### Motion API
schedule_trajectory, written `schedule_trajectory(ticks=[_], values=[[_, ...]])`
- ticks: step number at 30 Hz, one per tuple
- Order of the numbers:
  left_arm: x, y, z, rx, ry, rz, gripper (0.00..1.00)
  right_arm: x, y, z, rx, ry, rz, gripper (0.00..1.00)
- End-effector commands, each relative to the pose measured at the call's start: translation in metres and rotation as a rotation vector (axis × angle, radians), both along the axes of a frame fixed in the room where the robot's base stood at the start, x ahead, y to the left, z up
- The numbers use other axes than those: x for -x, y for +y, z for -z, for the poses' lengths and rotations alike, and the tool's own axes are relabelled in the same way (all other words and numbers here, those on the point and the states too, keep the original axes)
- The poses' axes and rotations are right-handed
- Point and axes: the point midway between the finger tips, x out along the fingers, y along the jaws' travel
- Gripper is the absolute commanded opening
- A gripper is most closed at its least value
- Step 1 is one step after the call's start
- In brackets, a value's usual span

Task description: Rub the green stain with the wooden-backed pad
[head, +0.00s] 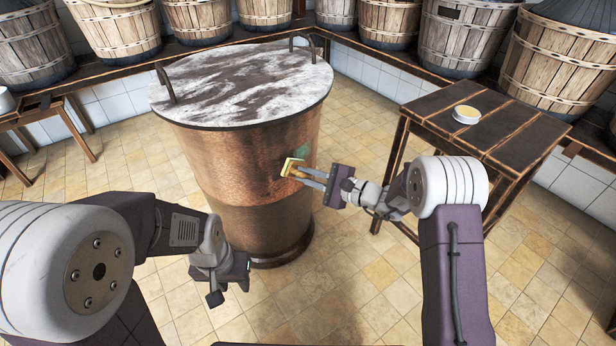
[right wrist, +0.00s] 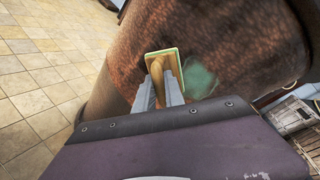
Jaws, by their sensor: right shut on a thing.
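The green stain (head: 302,150) is a pale patch on the upper right side of the copper vat (head: 240,150). It also shows in the right wrist view (right wrist: 199,80), just right of the pad. My right gripper (head: 300,175) is shut on the wooden-backed pad (head: 291,167), which has a yellowish wooden back and a thin green edge in the right wrist view (right wrist: 164,68). The pad is close to the vat wall, beside the stain; I cannot tell whether it touches the wall. My left gripper (head: 228,284) hangs low in front of the vat, and its jaw opening is unclear.
A dark wooden table (head: 440,122) stands right of the vat with a small round yellow-topped tin (head: 466,114) on it. Baskets line a shelf along the back walls. A small wooden stand (head: 40,110) is at left. The tiled floor (head: 360,270) in front is clear.

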Motion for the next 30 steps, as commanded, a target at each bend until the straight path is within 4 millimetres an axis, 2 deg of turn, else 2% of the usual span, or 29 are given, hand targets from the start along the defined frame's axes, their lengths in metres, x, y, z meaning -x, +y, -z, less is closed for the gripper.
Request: schedule_trajectory(ticks=[6, 15, 22, 30], values=[[0.000, 0.000, 0.001, 0.000, 0.000, 0.000, 0.36, -0.003, 0.001, 0.000, -0.001, -0.001, 0.001, 0.00], [0.000, 0.000, 0.004, 0.000, 0.000, 0.000, 0.36, -0.023, -0.018, 0.000, 0.001, -0.002, 0.001, 0.00], [0.000, 0.000, 0.004, 0.000, 0.000, 0.000, 0.36, -0.026, -0.020, 0.000, 0.000, -0.001, 0.000, 0.00], [0.000, 0.000, 0.007, 0.000, 0.000, 0.000, 0.36, -0.048, -0.034, 0.000, 0.000, -0.002, 0.002, 0.00]])
